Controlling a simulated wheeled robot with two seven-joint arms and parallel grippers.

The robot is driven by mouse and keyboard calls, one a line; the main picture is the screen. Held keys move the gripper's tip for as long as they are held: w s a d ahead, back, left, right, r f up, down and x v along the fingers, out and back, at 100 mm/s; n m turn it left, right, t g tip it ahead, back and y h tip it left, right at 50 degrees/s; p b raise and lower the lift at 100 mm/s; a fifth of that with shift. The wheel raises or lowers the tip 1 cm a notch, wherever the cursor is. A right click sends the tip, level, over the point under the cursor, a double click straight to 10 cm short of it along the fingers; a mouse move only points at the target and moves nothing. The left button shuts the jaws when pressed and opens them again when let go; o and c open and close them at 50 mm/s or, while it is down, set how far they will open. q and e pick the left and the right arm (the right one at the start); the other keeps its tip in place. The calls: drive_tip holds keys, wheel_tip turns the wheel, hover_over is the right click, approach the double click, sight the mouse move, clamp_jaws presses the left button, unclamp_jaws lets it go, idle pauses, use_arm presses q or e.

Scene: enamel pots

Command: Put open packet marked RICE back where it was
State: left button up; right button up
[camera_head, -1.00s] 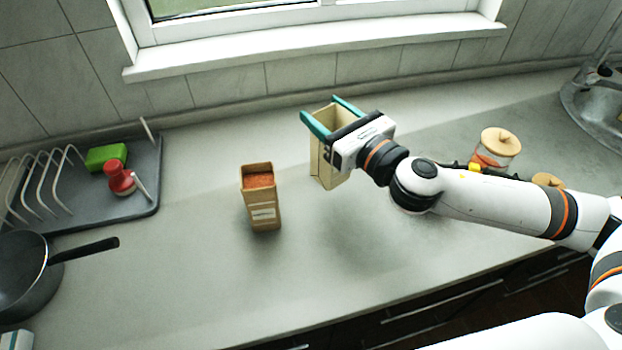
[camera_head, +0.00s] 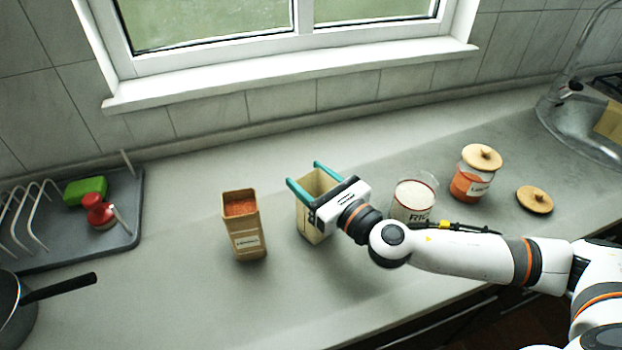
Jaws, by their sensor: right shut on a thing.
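A cream open-topped packet (camera_head: 309,222) is held upright in the middle of the head view. Only a piece of dark lettering shows on it; the rest is hidden by my gripper and wrist. My right gripper (camera_head: 304,173) is shut on its upper part, with a teal finger on either side. The packet's base is at or close to the counter (camera_head: 190,295); I cannot tell whether it touches. A glass jar (camera_head: 413,198) of white grains, with a label starting RIC, stands to the right, partly behind my arm. My left gripper is not in view.
A brown open packet (camera_head: 243,225) with orange contents stands just left of the cream one. A lidded jar (camera_head: 470,182) and a loose wooden lid (camera_head: 534,200) are at the right. A dish rack tray (camera_head: 133,225) and pan (camera_head: 12,312) are at the left.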

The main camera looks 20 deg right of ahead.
drive_tip(key=shift+f, duration=0.15)
drive_tip(key=o, duration=1.7)
drive_tip(key=shift+c, duration=0.2)
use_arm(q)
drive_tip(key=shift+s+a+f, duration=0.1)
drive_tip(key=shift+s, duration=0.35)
use_arm(e)
drive_tip(key=shift+r, duration=0.3)
use_arm(q)
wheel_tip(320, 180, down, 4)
drive_tip(key=b, duration=0.3)
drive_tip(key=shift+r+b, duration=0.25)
drive_tip(key=shift+b, duration=0.05)
use_arm(e)
drive_tip(key=v, duration=1.2)
drive_tip(key=shift+f, duration=0.15)
